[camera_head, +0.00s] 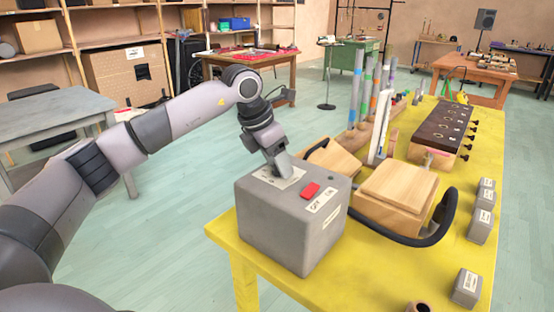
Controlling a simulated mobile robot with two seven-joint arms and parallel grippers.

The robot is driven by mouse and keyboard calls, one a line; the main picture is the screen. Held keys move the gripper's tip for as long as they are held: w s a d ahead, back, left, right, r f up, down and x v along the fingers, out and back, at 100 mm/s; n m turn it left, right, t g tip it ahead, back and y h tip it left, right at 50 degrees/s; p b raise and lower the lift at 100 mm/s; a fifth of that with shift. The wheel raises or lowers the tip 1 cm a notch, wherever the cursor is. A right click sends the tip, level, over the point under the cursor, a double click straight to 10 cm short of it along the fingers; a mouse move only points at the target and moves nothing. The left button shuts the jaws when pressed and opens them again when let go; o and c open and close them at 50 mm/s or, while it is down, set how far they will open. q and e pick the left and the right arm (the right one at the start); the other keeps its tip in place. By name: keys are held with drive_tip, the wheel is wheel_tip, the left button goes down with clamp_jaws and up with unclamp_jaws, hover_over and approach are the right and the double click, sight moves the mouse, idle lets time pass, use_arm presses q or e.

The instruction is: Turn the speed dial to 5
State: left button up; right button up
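A grey box (292,225) stands at the near left corner of the yellow table. Its top has a pale plate (291,183) and a red button (310,190). White labels are on its right side, too small to read surely. My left gripper (284,172) points down at the pale plate, its fingertips at or just above it. A dial is not clearly seen; the gripper covers the middle of the plate. I cannot tell whether the fingers are open, or shut on something. My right gripper is out of view.
On the yellow table (275,268), wooden blocks (395,195) with a black hose (400,238) lie right of the box. Upright tubes (373,95) and a dark panel box (446,130) stand behind. Small grey boxes (467,287) line the right edge.

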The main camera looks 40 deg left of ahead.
sight(266, 178)
use_arm(q)
drive_tip(key=v, duration=0.7)
idle(0.3)
idle(0.5)
